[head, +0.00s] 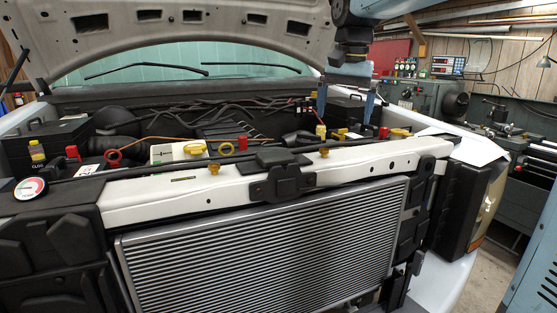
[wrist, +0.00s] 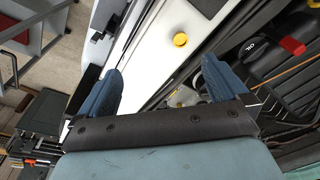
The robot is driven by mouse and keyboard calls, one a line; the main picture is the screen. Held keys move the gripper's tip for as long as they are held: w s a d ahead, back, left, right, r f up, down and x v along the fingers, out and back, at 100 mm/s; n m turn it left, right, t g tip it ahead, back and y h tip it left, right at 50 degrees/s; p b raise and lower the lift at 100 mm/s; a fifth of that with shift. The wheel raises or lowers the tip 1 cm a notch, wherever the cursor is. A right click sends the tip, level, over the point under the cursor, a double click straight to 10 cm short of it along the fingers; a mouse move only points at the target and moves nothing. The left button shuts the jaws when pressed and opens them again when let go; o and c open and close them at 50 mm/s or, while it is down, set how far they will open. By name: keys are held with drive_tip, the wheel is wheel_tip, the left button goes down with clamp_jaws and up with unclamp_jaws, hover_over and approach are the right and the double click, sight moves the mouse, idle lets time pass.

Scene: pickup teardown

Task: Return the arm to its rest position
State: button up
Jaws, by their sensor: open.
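My gripper (head: 346,112) hangs at the right side of the engine bay, behind the white front crossbeam (head: 235,185). Its two blue fingers point down and stand wide apart, with nothing held between them. In the wrist view the fingers of my gripper (wrist: 163,72) are also spread, with the white beam and part of the bay beyond them. My arm comes down from the top right of the head view. In that view a small yellow-topped bottle (head: 320,131) and a red cap (head: 384,132) lie near the fingertips; I cannot tell their distance in depth.
The raised hood (head: 170,35) overhangs the bay from behind. The radiator (head: 265,250) fills the front. A round gauge (head: 30,188) sits at the left. White paper (head: 465,145) lies on the right fender. Workshop machines (head: 415,98) stand behind at right.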

drive_tip(key=s+d+f+n+t, duration=0.1)
drive_tip(key=s+d+f, duration=0.2)
drive_tip(key=s, duration=0.4)
drive_tip(key=s+d+f+n+t, duration=0.1)
drive_tip(key=s+d+f, duration=0.1)
drive_tip(key=s+f, duration=0.4)
drive_tip(key=s+d+f+n+t, duration=0.2)
drive_tip(key=s+f, duration=0.3)
drive_tip(key=s, duration=0.3)
drive_tip(key=shift+s+d+f, duration=0.15)
drive_tip(key=shift+s+d, duration=0.1)
drive_tip(key=shift+d, duration=0.55)
